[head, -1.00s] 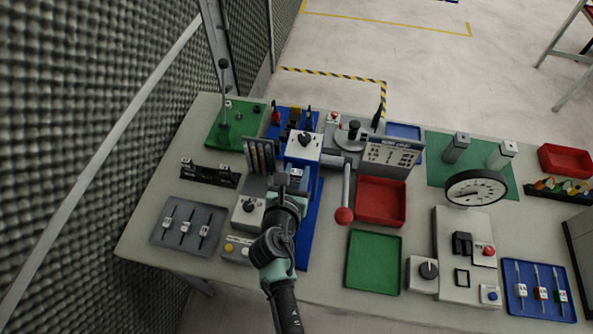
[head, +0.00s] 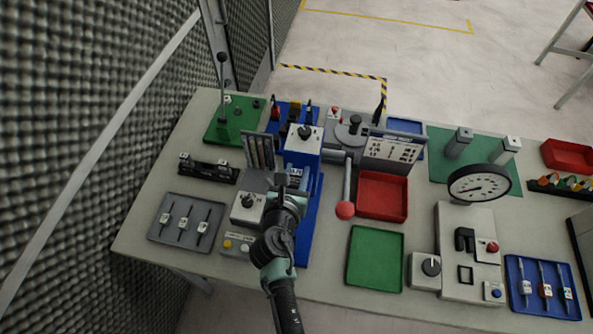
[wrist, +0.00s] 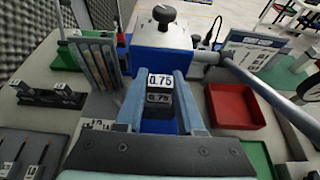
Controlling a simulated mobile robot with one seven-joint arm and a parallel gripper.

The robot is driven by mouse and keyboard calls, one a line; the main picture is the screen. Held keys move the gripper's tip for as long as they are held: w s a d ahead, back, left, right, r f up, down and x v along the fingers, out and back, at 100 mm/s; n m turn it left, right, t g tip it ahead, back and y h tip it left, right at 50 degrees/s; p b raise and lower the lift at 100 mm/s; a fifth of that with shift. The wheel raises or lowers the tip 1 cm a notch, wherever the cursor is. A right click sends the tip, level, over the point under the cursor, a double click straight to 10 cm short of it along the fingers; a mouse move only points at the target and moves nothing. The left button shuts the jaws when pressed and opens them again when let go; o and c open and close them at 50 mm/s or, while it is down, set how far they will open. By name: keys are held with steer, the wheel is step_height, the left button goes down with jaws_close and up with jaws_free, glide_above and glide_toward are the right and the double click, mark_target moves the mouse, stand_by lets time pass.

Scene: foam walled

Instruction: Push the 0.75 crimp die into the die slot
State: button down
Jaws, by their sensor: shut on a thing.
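The 0.75 crimp die (wrist: 159,101) is a small dark block with a white 0.75 label (wrist: 160,80) at its far upper side in the wrist view. My gripper (wrist: 162,92) is shut on it, with one blue-grey finger on each side. The die faces the front of the blue crimp press (wrist: 158,56), which has a white top and black knob. In the head view my gripper (head: 290,184) is at the press (head: 302,150) front. The die slot is hidden behind the die and fingers. I cannot tell how far in the die sits.
A grey rack of upright plates (head: 259,151) stands close left of my gripper. A red-knobbed lever (head: 346,209) and red tray (head: 382,196) are to the right. A green tray (head: 375,258) lies in front. A control box with a black knob (head: 247,207) is near my wrist.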

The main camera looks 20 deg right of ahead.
steer(key=shift+f, duration=0.1)
steer(key=shift+c, duration=2.2)
jaws_free()
steer(key=shift+s, duration=0.1)
steer(key=b+v, duration=0.1)
steer(key=v, duration=1.1)
steer(key=shift+s+a, duration=0.3)
